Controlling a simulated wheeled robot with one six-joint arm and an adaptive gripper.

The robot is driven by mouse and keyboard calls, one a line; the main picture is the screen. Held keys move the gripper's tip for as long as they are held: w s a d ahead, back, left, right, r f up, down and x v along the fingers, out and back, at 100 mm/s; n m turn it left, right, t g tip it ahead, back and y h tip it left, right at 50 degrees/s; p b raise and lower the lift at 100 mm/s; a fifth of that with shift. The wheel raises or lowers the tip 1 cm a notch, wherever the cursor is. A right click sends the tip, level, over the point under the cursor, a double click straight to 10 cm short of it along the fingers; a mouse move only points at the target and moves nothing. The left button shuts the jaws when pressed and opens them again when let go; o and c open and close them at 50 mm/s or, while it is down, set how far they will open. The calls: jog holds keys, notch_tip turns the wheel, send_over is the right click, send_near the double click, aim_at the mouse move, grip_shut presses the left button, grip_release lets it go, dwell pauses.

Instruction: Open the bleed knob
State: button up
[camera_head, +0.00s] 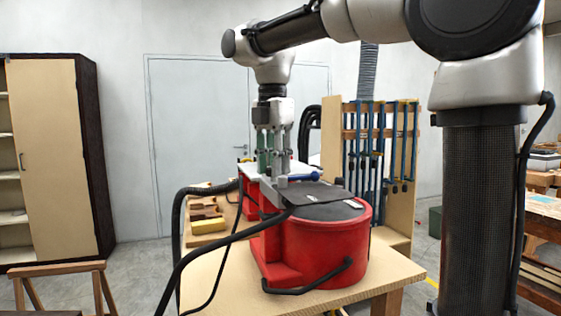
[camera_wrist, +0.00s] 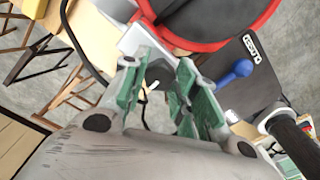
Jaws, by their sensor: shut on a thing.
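A red vacuum-press machine (camera_head: 330,245) stands on a wooden table, with a dark lid and a grey top section. My gripper (camera_head: 272,168) points straight down at that top section, left of a blue-handled lever (camera_head: 303,177). In the wrist view, my gripper's green-padded fingers (camera_wrist: 158,80) are closed around a small dark grey knob (camera_wrist: 159,72), which appears to be the bleed knob. A pale strip shows by the knob. The fingers partly hide it. The blue handle (camera_wrist: 236,72) is apart from the fingers, to the right.
Black hoses (camera_head: 190,235) loop in front of and left of the machine. A clamp rack (camera_head: 398,165) stands behind on the right. The wooden table (camera_head: 225,285) has clear room at its front left. A cabinet (camera_head: 55,150) is far left.

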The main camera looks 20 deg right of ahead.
jog(key=shift+d, duration=0.15)
jog(key=o, duration=1)
jog(key=shift+r, duration=0.15)
jog(key=shift+r, duration=0.35)
notch_tip(320, 180, up, 11)
jog(key=shift+r, duration=0.1)
